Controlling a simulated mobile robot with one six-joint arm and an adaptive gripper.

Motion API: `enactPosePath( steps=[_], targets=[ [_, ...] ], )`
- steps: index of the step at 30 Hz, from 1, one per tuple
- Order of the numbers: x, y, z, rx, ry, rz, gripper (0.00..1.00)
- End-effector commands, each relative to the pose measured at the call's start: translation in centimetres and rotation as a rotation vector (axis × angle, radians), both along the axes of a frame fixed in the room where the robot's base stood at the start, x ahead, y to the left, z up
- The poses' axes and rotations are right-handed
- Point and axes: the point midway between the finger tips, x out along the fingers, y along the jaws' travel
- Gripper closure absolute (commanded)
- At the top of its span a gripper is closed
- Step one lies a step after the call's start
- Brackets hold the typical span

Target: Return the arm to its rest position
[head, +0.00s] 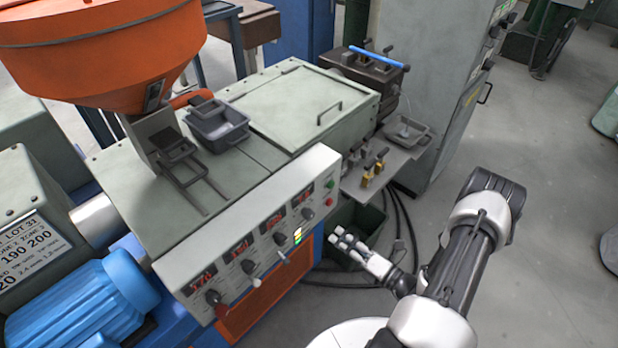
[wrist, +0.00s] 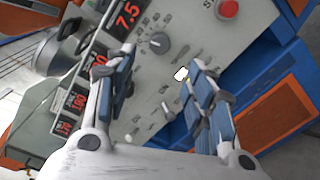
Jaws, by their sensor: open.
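My gripper (head: 360,252) is at the end of my folded white and black arm, low in front of the machine's right end in the head view. In the wrist view my gripper (wrist: 160,90) shows two blue-padded fingers standing apart, with nothing between them. Beyond the fingers is the grey control panel (wrist: 175,60) with red digits, knobs and a red button. The panel also shows in the head view (head: 262,240), to the left of the gripper. The fingers look clear of the panel, though the exact gap is hard to tell.
The machine with an orange hopper (head: 100,45) fills the left. A small shelf (head: 375,185) with brass-coloured parts juts out above the gripper. A dark green bin (head: 350,235) and black cables (head: 400,225) are near the gripper. Open floor (head: 545,200) lies to the right.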

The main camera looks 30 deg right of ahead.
Motion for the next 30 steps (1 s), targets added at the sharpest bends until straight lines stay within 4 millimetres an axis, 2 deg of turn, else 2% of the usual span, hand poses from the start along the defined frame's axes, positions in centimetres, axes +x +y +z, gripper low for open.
enactPosePath(
  steps=[5,8,11,14,17,20,24,30],
  targets=[
    [0.1,0.1,0.2,-0.005,-0.002,0.007,0.51],
    [0.7,0.7,1.6,-0.051,-0.02,0.064,0.51],
    [1.8,2.4,4.8,-0.158,-0.066,0.197,0.51],
    [2.5,5.4,9.0,-0.313,-0.135,0.39,0.51],
    [2.4,8.9,12.9,-0.481,-0.219,0.595,0.51],
    [1.4,12.2,16.2,-0.651,-0.31,0.794,0.51],
    [-1.0,16.1,20.0,-0.895,-0.455,1.065,0.51],
    [-5.4,19.9,23.9,-1.251,-0.695,1.429,0.51]
  ],
)
